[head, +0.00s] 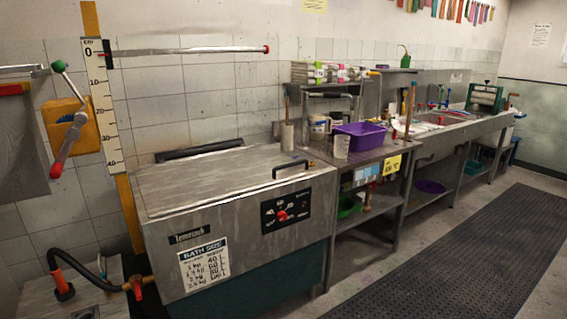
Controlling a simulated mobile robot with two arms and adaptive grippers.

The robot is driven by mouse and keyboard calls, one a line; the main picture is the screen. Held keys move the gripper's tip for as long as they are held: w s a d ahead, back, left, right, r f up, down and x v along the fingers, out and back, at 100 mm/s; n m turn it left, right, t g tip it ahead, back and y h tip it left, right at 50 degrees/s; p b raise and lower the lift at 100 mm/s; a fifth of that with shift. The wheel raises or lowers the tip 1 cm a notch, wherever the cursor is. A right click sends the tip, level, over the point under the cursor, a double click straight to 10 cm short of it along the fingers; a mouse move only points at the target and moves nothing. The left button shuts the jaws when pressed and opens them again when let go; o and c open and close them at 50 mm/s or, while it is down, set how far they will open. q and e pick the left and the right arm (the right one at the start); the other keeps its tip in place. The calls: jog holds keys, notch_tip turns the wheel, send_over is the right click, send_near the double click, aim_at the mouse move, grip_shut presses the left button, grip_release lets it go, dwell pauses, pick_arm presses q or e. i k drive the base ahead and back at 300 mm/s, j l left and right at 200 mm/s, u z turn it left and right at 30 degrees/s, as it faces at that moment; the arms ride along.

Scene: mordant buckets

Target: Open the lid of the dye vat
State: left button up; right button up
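The dye vat (245,230) is a grey metal box at the front left, with a bath size label and a dial panel on its front. Its flat lid (210,179) is closed on top. A dark bar handle (293,167) stands near the lid's front right edge. A dark bar (200,150) runs along the lid's back edge at the wall. Neither of my grippers shows in the head view.
A hand crank (66,120) and a ruler (101,105) are on the left wall. A dark floor mat (450,260) lies in the clear aisle.

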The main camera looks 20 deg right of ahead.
aim_at(183, 178)
jog(key=i+l+z, duration=0.15)
jog(key=i+z, duration=0.8)
jog(key=i, duration=0.15)
